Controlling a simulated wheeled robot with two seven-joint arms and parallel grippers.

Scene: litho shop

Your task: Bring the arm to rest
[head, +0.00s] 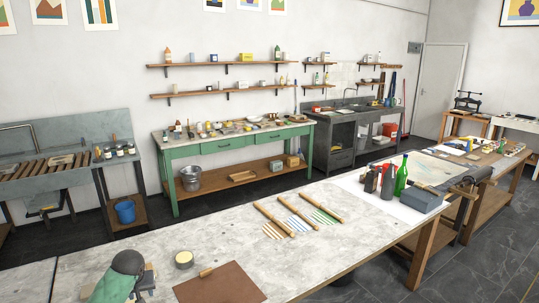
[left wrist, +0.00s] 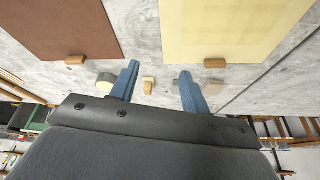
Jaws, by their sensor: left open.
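My left gripper (left wrist: 159,77) shows in the left wrist view with its two blue fingers spread apart and nothing held between them. It is over the pale stone-topped table, and a small tan piece (left wrist: 148,86) shows in the gap between the fingers. In the head view my left arm's grey and green end is at the bottom left, over the near table (head: 330,239); its fingers are hard to make out there. My right gripper is in neither view.
A brown board (head: 219,283) with a wooden handle and a round tin (head: 184,259) lie close to my left arm. A pale yellow board (left wrist: 225,30) shows in the left wrist view. Several wooden-handled tools, bottles (head: 402,175) and a grey box (head: 424,197) are farther right.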

